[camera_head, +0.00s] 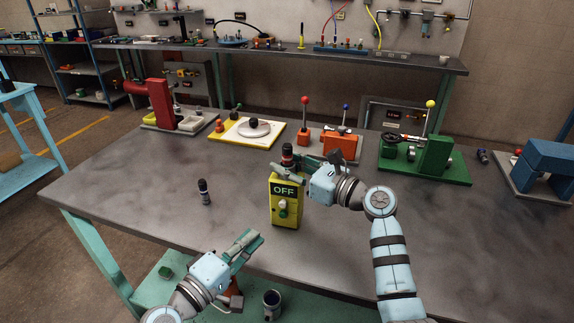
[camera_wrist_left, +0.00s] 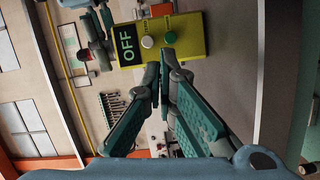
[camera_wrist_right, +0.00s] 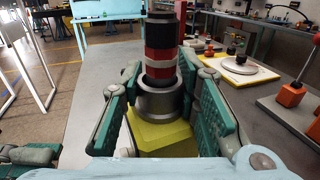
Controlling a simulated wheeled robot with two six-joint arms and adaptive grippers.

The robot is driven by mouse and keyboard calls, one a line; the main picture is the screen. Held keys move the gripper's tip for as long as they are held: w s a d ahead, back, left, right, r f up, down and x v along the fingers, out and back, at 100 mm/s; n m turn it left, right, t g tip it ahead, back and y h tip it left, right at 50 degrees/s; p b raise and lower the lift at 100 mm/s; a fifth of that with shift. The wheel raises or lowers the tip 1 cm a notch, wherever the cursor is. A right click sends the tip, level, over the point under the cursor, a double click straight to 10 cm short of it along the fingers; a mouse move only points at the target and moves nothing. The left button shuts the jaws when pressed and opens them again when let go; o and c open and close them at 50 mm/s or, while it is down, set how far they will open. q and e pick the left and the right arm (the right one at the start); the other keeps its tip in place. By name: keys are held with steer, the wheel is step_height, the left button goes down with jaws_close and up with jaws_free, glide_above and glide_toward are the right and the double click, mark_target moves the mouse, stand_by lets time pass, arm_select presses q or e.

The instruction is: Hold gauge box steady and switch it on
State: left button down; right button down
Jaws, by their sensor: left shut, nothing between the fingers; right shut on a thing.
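The yellow gauge box (camera_head: 285,212) stands upright on the grey table, with an OFF display and a white and a green button on its front. It also shows in the left wrist view (camera_wrist_left: 187,48), turned sideways. My right gripper (camera_head: 288,168) is shut on the metal collar (camera_wrist_right: 158,100) on top of the box, below a black and red cylinder (camera_wrist_right: 161,50). My left gripper (camera_head: 252,240) is shut and empty, in front of and below the box, apart from it. In the left wrist view its fingertips (camera_wrist_left: 160,62) lie just short of the buttons.
A small dark cylinder (camera_head: 204,192) stands on the table left of the box. Behind are a red press (camera_head: 160,103), a yellow board (camera_head: 247,133), an orange lever unit (camera_head: 340,147) and a green fixture (camera_head: 430,160). The table's left front is clear.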

mark_target(283, 214)
arm_select(q)
steer(key=m, duration=0.1)
steer(key=w+r+m+g, duration=0.1)
steer(key=r+m+h, duration=0.1)
steer(key=shift+w+d+m, duration=0.15)
steer(key=shift+d+m, duration=0.15)
steer(key=shift+m, duration=0.1)
steer(key=s+d+f+m+g, duration=0.1)
steer(key=m+g, duration=0.1)
steer(key=m, duration=0.1)
steer(key=s+f+m+g, duration=0.1)
steer(key=f+m+g, duration=0.1)
steer(key=m, duration=0.2)
steer(key=s+d+f+m+g+h, duration=0.1)
steer(key=m, duration=0.2)
steer(key=shift+s+d+f+g, duration=0.15)
steer(key=shift+s+d+g, duration=0.15)
steer(key=shift+g, duration=0.1)
steer(key=shift+m, duration=0.8)
steer(key=w, duration=0.2)
steer(key=w+d, duration=0.1)
steer(key=w, duration=0.2)
steer(key=w+d, duration=0.1)
steer(key=w, duration=0.2)
steer(key=shift+w+d+f, duration=0.1)
steer(key=shift+d+f, duration=0.05)
